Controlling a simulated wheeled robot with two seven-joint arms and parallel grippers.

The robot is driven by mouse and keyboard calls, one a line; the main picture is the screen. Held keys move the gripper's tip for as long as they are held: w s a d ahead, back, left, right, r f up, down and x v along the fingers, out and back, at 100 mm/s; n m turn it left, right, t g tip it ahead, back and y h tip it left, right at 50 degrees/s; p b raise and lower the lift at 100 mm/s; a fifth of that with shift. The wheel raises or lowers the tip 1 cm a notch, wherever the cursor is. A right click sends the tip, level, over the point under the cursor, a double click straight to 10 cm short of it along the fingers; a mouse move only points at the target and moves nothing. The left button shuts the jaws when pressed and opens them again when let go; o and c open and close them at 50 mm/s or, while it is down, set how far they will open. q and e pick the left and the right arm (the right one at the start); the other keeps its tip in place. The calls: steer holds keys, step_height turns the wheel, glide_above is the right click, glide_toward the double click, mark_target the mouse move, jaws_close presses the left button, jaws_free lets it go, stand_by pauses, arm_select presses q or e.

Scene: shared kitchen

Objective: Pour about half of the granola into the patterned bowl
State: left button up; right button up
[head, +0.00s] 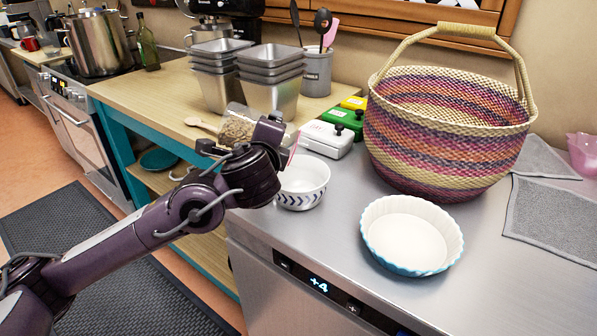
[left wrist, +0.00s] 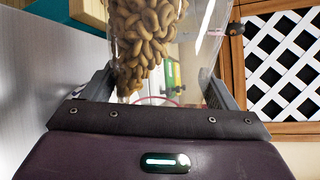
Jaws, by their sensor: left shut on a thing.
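A clear container of tan granola (head: 236,128) is held by my left gripper (head: 242,136), just behind and left of the patterned bowl. In the left wrist view my left gripper (left wrist: 165,90) is shut on the clear container, and the granola (left wrist: 145,38) lies toward its left side. The container looks tilted; its mouth is hidden by my wrist in the head view. The patterned bowl (head: 304,187), white with a dark blue leaf band, stands upright on the steel counter. My wrist hides its left rim. My right gripper is not in view.
A blue fluted dish (head: 412,238) and a large woven basket (head: 450,135) stand right of the bowl. White, green and yellow lidded boxes (head: 328,138) sit behind it. Stacked metal tins (head: 270,75) and a wooden spoon (head: 200,124) are on the wooden counter. Grey cloths (head: 555,212) lie at right.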

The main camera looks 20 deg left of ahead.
arm_select(q)
steer(key=shift+d+r, duration=0.1)
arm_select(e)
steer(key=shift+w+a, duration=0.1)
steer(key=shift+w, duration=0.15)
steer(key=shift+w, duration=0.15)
arm_select(q)
steer(key=shift+d+r+m, duration=0.1)
steer(key=shift+m, duration=0.2)
steer(key=shift+d+r+b, duration=0.1)
steer(key=shift+b, duration=0.2)
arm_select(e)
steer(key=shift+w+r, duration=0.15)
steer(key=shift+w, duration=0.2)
arm_select(q)
steer(key=shift+d+m+y, duration=0.1)
steer(key=shift+m+y, duration=0.2)
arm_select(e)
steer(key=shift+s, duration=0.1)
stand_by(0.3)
arm_select(q)
steer(key=shift+w+d+r, duration=0.1)
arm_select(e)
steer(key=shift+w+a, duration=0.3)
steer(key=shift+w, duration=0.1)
